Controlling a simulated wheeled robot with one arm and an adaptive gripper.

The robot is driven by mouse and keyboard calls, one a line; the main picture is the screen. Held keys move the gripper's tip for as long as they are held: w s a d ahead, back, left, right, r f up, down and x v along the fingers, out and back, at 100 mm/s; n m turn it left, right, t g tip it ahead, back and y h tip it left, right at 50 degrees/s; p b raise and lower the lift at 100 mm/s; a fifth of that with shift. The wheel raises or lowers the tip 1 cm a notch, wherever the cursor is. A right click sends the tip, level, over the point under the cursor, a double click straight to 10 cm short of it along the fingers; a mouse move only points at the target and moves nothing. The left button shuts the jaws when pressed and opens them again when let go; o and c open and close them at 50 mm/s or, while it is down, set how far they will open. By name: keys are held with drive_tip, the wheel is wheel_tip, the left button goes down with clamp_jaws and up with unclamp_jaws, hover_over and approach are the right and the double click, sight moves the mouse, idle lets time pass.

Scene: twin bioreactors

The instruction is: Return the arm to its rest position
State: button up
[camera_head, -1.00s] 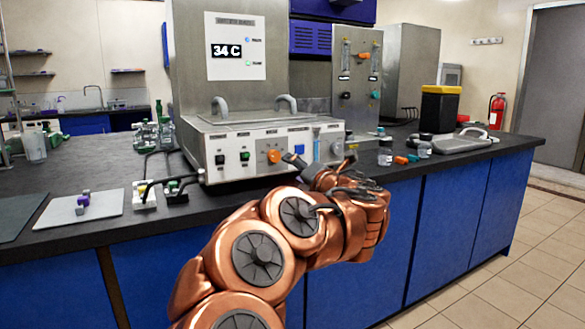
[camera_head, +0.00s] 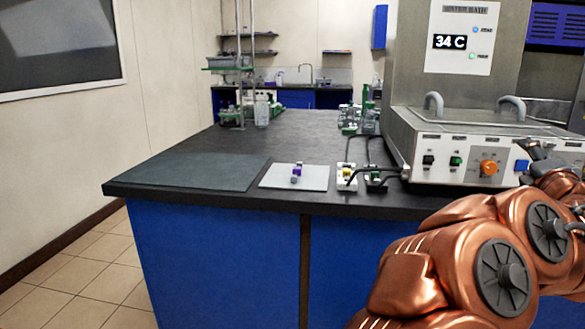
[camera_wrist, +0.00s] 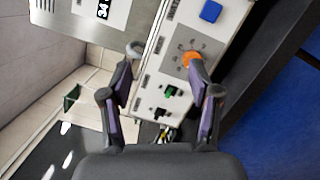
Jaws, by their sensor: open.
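My copper-coloured arm (camera_head: 455,262) reaches up from the lower right in the head view, in front of the water bath (camera_head: 465,150). My gripper (camera_wrist: 160,95) shows in the wrist view with its two dark fingers spread apart and nothing between them. Beyond the fingers is the water bath's control panel (camera_wrist: 165,75), with an orange knob (camera_wrist: 192,60), a blue button (camera_wrist: 210,11) and green and black switches. In the head view only part of my gripper (camera_head: 545,165) shows near the right edge, close to the panel front.
The black bench (camera_head: 225,140) has a dark mat (camera_head: 195,171), a white plate (camera_head: 275,178) with a small purple item, and small cabled devices (camera_head: 347,177). Glassware (camera_head: 365,110) stands behind. Blue cabinets (camera_head: 215,255) face me. Open tiled floor (camera_head: 70,275) lies at left.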

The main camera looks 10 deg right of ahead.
drive_tip(key=s+a+r+m+g+h+p, duration=0.35)
drive_tip(key=r+m+g+p, duration=0.25)
drive_tip(key=m+p, duration=0.5)
drive_tip(key=s+a+f+m+g+y+p, duration=0.3)
drive_tip(key=s+a+f+y+p, duration=0.15)
drive_tip(key=a, duration=0.45)
drive_tip(key=s+a+f+m+g+y+p, duration=0.3)
drive_tip(key=a+f+p, duration=0.15)
drive_tip(key=a, duration=0.45)
drive_tip(key=s+a+g+y+p, duration=0.5)
drive_tip(key=s+a, duration=1)
drive_tip(key=a, duration=0.3)
drive_tip(key=g+p, duration=0.1)
drive_tip(key=p, duration=0.1)
drive_tip(key=shift+s+a+p, duration=0.3)
drive_tip(key=shift+a+p, duration=0.05)
drive_tip(key=shift+d, duration=0.15)
